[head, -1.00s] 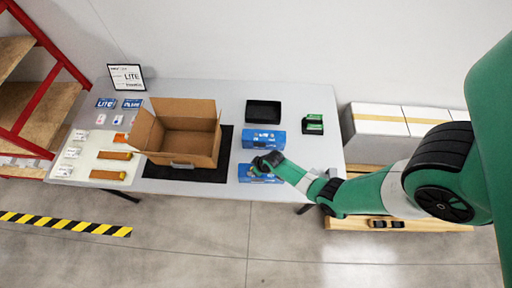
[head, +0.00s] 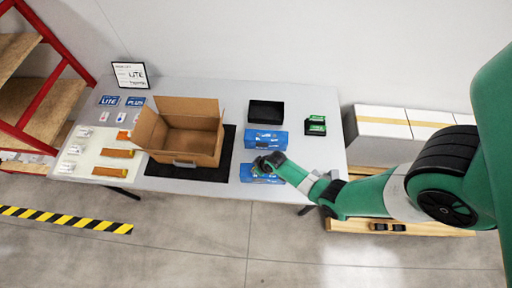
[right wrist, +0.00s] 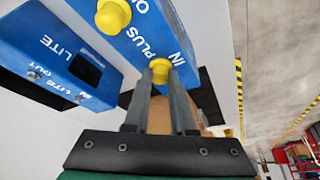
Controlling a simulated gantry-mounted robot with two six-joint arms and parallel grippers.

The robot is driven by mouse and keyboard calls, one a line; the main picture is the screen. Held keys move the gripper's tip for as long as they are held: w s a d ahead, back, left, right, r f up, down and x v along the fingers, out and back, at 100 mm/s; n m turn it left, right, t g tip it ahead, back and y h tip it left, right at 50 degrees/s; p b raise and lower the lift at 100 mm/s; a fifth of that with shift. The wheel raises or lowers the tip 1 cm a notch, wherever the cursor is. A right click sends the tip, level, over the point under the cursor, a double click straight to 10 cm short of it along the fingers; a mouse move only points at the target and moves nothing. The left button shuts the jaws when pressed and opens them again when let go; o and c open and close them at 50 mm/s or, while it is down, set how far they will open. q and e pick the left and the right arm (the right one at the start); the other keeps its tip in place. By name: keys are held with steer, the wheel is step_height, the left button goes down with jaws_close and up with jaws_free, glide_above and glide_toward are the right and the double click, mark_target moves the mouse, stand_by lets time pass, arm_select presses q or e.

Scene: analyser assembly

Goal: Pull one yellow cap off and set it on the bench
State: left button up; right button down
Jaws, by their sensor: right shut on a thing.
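In the right wrist view a blue analyser box marked PLUS (right wrist: 128,42) carries two yellow caps. One yellow cap (right wrist: 113,14) sits beside the OUT marking. The other yellow cap (right wrist: 160,66) is by the IN marking, between the fingertips of my right gripper (right wrist: 163,76). The right gripper is shut on this cap, which appears to be still at the box face. In the head view my right gripper (head: 267,163) is at the nearer blue box (head: 250,175), too small for the caps to show. My left gripper is not in view.
A second blue box marked LITE (right wrist: 55,55) stands beside it without visible caps. The bench (head: 215,190) holds an open cardboard carton (head: 185,135) on a dark mat, a black tray (head: 266,113), green-black boxes (head: 316,125) and orange-brown parts (head: 112,172). Bare bench lies right of the boxes.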

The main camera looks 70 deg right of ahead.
steer(key=shift+r+p, duration=0.4)
steer(key=shift+p, duration=0.05)
step_height(320, 180, up, 7)
steer(key=p, duration=0.6)
steer(key=shift+p, duration=0.4)
stand_by(0.3)
